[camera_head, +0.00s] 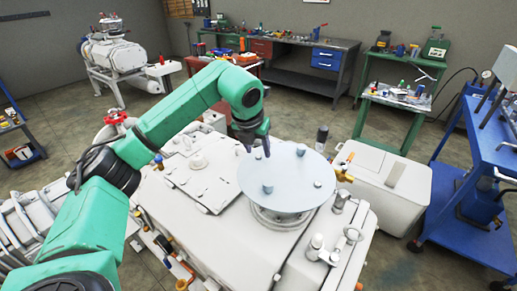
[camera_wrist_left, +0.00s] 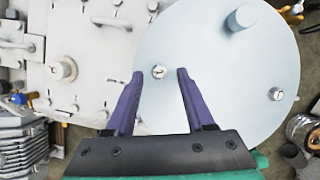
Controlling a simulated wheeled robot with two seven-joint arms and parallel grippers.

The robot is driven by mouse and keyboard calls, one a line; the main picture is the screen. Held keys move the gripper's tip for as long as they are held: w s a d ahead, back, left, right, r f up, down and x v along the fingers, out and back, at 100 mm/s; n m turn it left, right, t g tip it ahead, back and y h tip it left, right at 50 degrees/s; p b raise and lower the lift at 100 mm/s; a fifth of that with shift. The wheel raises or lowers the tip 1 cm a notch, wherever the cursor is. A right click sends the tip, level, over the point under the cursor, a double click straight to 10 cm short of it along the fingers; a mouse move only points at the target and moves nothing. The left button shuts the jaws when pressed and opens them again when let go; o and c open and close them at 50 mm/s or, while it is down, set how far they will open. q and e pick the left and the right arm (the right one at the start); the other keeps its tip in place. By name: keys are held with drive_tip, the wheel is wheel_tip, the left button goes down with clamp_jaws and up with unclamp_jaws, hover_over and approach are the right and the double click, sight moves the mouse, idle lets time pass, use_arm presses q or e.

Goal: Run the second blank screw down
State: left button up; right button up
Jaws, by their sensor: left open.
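The round pale blank plate (camera_head: 290,207) lies on the white machine; it fills much of the left wrist view (camera_wrist_left: 215,115). Several small screws stand on it. One screw (camera_wrist_left: 158,71) shows between my left fingertips in the left wrist view. My left gripper (camera_head: 259,152) points down above the plate's left part, open and empty. I cannot tell the exact gap between its fingertips (camera_wrist_left: 160,73) and the screw. My right gripper is not in view.
A flat hatch cover (camera_head: 197,178) with a knob lies left of the plate. Small valves and fittings (camera_head: 315,247) stand at its front right. A white box (camera_head: 385,178) and a blue cart (camera_head: 475,175) are to the right. Workbenches line the back.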

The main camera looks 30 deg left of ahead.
use_arm(q)
drive_tip(key=shift+a+f, duration=0.15)
drive_tip(key=shift+f, duration=0.35)
drive_tip(key=shift+w, duration=0.1)
clamp_jaws()
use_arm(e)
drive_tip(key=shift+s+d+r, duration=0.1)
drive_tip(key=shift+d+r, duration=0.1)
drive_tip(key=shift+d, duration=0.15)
